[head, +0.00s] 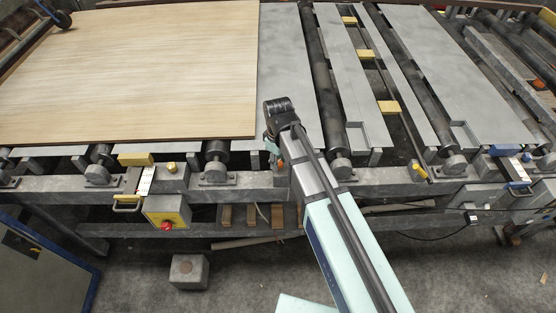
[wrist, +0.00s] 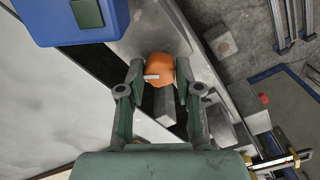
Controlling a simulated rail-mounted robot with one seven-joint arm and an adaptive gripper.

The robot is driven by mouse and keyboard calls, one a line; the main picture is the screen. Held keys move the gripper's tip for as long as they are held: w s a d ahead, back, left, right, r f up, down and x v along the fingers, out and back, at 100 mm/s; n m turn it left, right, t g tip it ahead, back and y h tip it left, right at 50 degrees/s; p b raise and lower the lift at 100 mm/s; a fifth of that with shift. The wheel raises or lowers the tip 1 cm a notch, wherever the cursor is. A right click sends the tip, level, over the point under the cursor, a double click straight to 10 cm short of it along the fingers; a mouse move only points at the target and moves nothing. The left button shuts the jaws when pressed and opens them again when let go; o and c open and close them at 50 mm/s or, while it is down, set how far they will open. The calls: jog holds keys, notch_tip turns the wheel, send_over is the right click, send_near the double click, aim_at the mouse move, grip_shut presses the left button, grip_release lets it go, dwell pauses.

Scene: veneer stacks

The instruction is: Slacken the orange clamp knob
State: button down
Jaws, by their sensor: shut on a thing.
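The orange clamp knob (wrist: 160,64) is in the upper middle of the wrist view, with a small pale bar across its near side. My gripper (wrist: 159,76) is shut on the knob, one dark finger on each side of it. A grey block shows below the knob, between the fingers. In the head view, my gripper (head: 272,148) is at the front rail of the table, right of the veneer stack. My arm hides most of it there, and only a small orange patch (head: 280,163) shows beside it.
A wood veneer sheet (head: 140,65) covers the left of the table. Rollers (head: 320,75) and grey plates lie to the right. A yellow box with a red button (head: 167,226) hangs from the front rail. A blue box (wrist: 60,20) is close to the gripper's upper left.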

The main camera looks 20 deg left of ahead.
jog(key=n, duration=0.7)
jog(key=shift+s, duration=0.1)
dwell(0.4)
jog(key=c, duration=0.8)
grip_release()
jog(key=shift+o, duration=0.2)
notch_tip(320, 180, up, 12)
